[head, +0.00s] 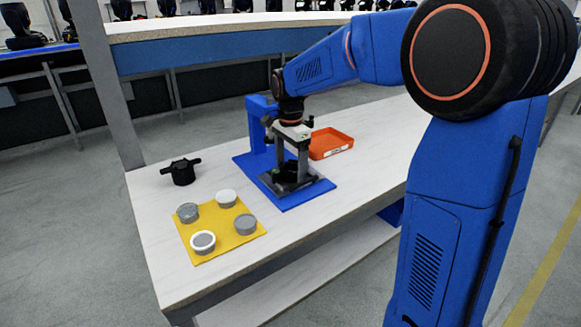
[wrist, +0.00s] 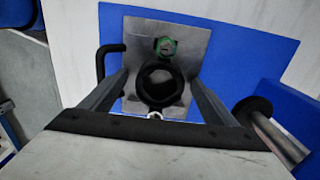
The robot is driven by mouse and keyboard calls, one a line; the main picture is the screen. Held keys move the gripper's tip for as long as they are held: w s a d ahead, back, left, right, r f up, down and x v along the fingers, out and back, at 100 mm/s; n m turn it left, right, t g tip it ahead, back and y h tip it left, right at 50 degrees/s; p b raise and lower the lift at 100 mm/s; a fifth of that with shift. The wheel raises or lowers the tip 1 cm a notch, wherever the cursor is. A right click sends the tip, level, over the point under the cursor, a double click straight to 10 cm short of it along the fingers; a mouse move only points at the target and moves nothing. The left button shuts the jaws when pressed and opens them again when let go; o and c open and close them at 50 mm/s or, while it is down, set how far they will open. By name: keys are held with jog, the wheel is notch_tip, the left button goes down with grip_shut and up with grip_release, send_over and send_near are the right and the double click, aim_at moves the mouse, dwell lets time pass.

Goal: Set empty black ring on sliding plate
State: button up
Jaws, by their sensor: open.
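The black ring (wrist: 160,102) sits on the grey metal sliding plate (wrist: 195,38) in the wrist view. The plate's grey edge (head: 300,187) shows low between and around the fingers.
A blue upright (head: 257,120) stands behind my gripper. An orange tray (head: 331,143) is to the right. At left are a black two-armed piece (head: 183,172) and a yellow mat (head: 222,230) with several grey cans. A green part (wrist: 165,47) sits on the plate beyond the ring.

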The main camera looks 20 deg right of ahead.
notch_tip(320, 180, up, 17)
jog(key=shift+r, duration=0.2)
dwell(0.6)
jog(key=s+d+f+n+t, duration=0.1)
jog(key=s+f+n, duration=0.3)
jog(key=s, duration=0.7)
jog(key=s+d+f+n+t, duration=0.2)
jog(key=s+f+n, duration=0.3)
jog(key=s, duration=0.6)
jog(key=s+d+f+n+t, duration=0.1)
jog(key=s+d+f+n, duration=0.3)
jog(key=s+f, duration=0.4)
jog(key=s+n, duration=0.1)
jog(key=s, duration=0.2)
jog(key=shift+s+f+t, duration=0.2)
jog(key=shift+f+t, duration=0.05)
jog(key=shift+t, duration=0.15)
